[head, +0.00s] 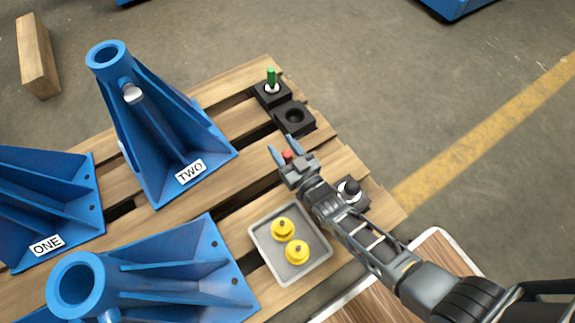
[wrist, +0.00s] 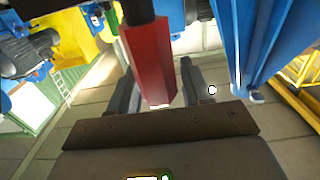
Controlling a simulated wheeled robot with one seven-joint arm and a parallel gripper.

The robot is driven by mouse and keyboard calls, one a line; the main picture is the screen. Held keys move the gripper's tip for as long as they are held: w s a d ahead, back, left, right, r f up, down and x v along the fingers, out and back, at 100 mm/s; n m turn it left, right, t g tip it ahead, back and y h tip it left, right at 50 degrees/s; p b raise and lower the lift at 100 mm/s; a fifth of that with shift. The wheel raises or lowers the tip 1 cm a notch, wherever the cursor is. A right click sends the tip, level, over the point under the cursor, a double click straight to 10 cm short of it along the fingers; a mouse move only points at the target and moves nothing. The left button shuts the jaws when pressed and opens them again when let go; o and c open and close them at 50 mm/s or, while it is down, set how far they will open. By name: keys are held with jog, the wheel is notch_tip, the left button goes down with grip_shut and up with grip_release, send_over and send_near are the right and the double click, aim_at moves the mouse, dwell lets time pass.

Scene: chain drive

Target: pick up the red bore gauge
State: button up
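The red bore gauge has a red faceted handle and a dark shaft. In the head view its red part (head: 288,155) shows as a small patch between the fingers of my gripper (head: 282,147). In the wrist view the red handle (wrist: 148,60) is large and slanted, between the two dark fingers of my gripper (wrist: 160,85). My gripper appears shut on it, though the finger contact is not clear. A green-topped gauge (head: 271,78) stands in a black holder (head: 258,95). A dark-topped gauge (head: 349,188) stands in another. A third black holder (head: 294,120) between them shows an empty hole.
A grey tray (head: 262,254) with two yellow knobbed parts (head: 297,252) lies on the wooden pallet (head: 245,180). Blue stands fill the left, including one labelled TWO (head: 165,140) and one labelled ONE (head: 60,200). A wooden block (head: 36,55) lies on the floor.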

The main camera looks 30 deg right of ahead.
grip_shut()
dwell(0.6)
dwell(0.4)
jog(key=shift+w+r, duration=0.1)
